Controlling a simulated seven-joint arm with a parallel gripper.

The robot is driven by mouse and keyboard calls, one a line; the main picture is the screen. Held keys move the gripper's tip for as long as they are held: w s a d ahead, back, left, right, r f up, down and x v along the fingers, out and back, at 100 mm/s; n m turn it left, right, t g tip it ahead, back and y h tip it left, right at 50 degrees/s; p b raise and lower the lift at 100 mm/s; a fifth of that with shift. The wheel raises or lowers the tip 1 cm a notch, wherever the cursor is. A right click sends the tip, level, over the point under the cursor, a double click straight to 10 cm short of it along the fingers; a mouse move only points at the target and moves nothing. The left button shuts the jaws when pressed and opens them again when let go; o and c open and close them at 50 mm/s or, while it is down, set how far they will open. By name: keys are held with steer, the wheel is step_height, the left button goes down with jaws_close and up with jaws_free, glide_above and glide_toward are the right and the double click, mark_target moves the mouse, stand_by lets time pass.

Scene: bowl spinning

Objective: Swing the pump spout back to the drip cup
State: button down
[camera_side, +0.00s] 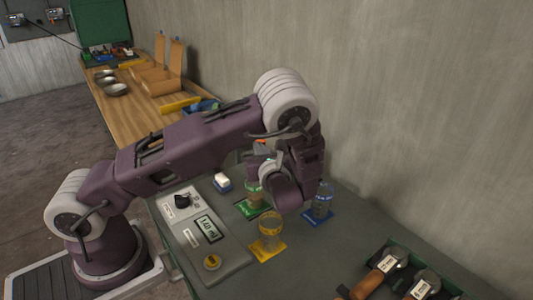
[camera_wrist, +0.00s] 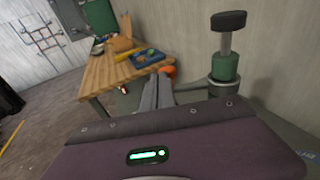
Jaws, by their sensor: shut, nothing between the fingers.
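In the wrist view, a green-bodied device with a dark round knob on a grey stem (camera_wrist: 226,50) stands upright right of my fingers; it looks like the pump. My gripper (camera_wrist: 158,80) has its two grey fingers close together, shut and empty. An orange piece (camera_wrist: 168,71) shows just past the fingertips; it may be part of the spout, and I cannot tell if they touch. It also shows in the side view (camera_side: 261,142). There my arm hides most of the pump.
A control panel (camera_side: 190,238) with a display and knobs lies left of the cups. A wooden bench (camera_side: 130,100) with bowls stands behind; the wall is close on the right.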

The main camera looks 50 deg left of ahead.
steer(key=r+x, duration=0.1)
steer(key=x, duration=0.6)
steer(key=shift+w+a, duration=0.35)
stand_by(0.5)
stand_by(0.5)
steer(key=s+d+r, duration=0.1)
steer(key=s+d, duration=0.1)
steer(key=s, duration=0.4)
steer(key=s+d+r, duration=0.1)
steer(key=s+d, duration=0.1)
steer(key=s, duration=0.5)
steer(key=shift+d, duration=0.3)
